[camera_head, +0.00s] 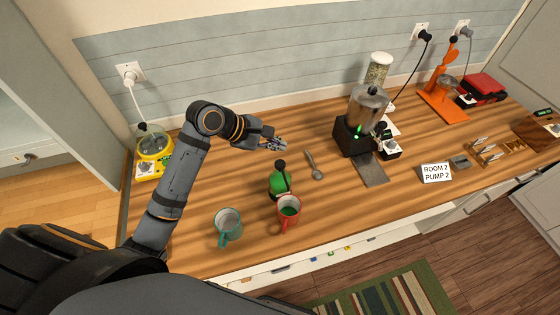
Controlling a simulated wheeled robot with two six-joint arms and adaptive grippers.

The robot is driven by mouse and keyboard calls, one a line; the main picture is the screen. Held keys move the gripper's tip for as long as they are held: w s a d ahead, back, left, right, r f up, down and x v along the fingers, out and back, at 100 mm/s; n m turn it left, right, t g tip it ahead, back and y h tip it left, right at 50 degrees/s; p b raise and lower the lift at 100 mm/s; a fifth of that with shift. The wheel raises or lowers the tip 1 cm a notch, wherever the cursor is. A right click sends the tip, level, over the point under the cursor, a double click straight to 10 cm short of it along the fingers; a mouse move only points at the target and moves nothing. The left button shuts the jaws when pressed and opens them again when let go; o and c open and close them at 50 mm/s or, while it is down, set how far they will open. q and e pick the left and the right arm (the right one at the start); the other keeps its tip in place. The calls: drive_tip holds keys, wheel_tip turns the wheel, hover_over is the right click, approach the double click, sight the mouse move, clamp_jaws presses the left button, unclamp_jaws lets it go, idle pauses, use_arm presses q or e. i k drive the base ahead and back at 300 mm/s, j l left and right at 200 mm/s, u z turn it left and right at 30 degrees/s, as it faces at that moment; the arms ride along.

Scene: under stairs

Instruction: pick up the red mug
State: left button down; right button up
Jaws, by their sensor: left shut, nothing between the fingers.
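The red mug (288,212) stands upright near the front edge of the wooden counter, with its handle toward the front. Its inside looks green. My left gripper (283,146) is shut and empty above the counter, farther back than the mug and apart from it. A green bottle-like object with a black top (279,180) stands just behind the mug, between it and my gripper. My right gripper is not in view.
A teal mug (228,226) stands left of the red mug. A spoon (314,166) lies to the right. A steel machine with a black base (358,125) stands farther right, near a sign (436,173). A yellow device (153,148) is at the left. The counter right of the red mug is clear.

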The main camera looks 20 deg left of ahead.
sight(289, 206)
drive_tip(key=k, duration=1.5)
